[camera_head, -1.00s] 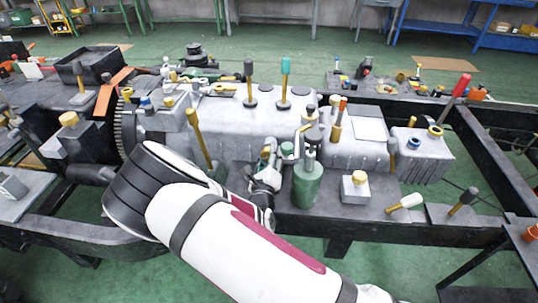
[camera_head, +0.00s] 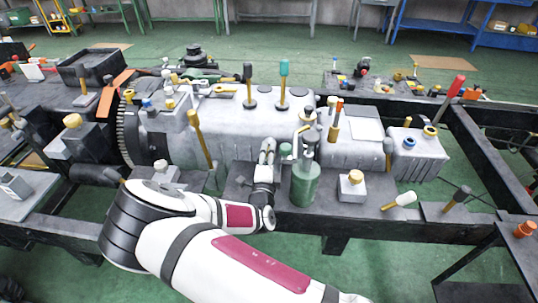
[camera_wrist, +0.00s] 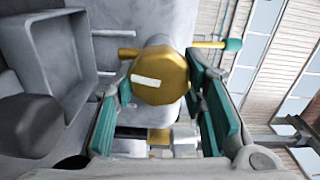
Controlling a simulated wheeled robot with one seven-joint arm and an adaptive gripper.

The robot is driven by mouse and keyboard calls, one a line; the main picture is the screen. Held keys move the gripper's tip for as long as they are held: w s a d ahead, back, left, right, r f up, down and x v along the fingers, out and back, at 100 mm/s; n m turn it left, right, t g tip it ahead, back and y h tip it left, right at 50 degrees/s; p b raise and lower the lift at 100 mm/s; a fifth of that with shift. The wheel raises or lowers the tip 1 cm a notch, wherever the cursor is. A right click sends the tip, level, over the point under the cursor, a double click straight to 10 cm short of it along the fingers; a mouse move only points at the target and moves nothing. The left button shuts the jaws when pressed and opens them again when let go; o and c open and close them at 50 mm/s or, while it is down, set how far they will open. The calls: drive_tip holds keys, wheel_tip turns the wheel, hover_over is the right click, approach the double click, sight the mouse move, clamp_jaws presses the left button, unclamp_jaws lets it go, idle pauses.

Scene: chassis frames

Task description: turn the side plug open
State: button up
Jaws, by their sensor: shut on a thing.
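The side plug (camera_wrist: 160,84) is a round, faceted brass head with a white mark across its face. It fills the middle of the wrist view, between the green-padded fingers of my gripper (camera_wrist: 160,72). The fingers are closed on its two sides. In the head view my gripper (camera_head: 266,152) reaches to the front side of the long grey housing (camera_head: 240,122). The plug cannot be made out there, hidden by my gripper and wrist.
A green bottle-like can (camera_head: 306,186) stands close to the right of my gripper. A grey block with a yellow cap (camera_head: 352,187) sits further right. A yellow-handled lever (camera_head: 198,135) rises to the left.

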drive_tip(key=shift+n, duration=0.6)
drive_tip(key=o, duration=1.2)
drive_tip(key=s, duration=1.2)
drive_tip(key=shift+a, duration=0.2)
